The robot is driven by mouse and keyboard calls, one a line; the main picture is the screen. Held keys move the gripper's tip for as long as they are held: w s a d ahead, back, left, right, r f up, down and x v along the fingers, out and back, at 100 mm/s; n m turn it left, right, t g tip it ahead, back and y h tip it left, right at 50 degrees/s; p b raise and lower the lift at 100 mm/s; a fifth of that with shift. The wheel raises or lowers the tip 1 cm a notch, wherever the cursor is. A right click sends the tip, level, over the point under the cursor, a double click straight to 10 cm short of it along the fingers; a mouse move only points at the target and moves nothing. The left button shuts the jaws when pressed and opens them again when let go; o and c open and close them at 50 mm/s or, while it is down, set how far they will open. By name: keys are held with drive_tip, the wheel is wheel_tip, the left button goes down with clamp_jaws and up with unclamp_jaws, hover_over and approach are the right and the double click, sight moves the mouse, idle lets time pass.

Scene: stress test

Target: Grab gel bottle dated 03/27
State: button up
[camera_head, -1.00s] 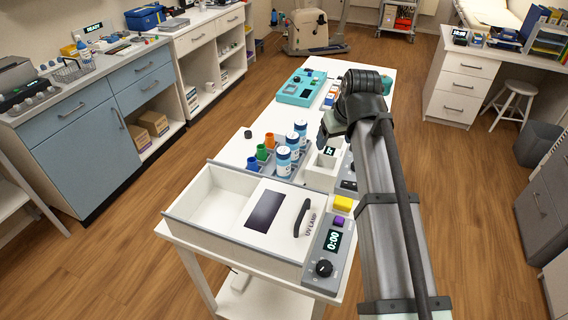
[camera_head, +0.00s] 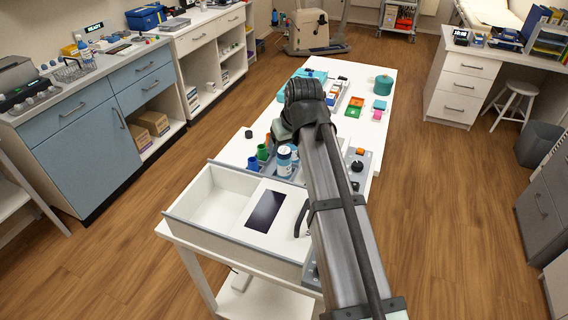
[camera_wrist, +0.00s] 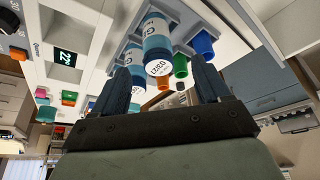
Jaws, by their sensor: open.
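Several white and blue gel bottles stand in a grey rack on the white cart. In the head view the nearest bottle (camera_head: 284,163) shows beside my arm, which hides most of the others. In the wrist view the nearest bottle (camera_wrist: 157,48) has a round white end with a printed date, which looks like 03/27 but is small and tilted. A second bottle (camera_wrist: 132,57) is to its left and another is partly hidden by a finger. My gripper (camera_wrist: 158,67) is open, its fingers on either side of the nearest bottle's end in the picture; I cannot tell whether they touch.
Blue (camera_wrist: 203,43), green (camera_wrist: 180,66) and orange (camera_wrist: 163,84) tubes stand close beside the bottles. A device with a lit display (camera_wrist: 68,57) is on the other side.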

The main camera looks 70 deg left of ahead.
sight(286, 153)
drive_tip(key=shift+x, duration=3.25)
drive_tip(key=shift+w+d, duration=0.1)
drive_tip(key=shift+w, duration=0.1)
drive_tip(key=shift+c, duration=0.4)
drive_tip(key=c, duration=1.1)
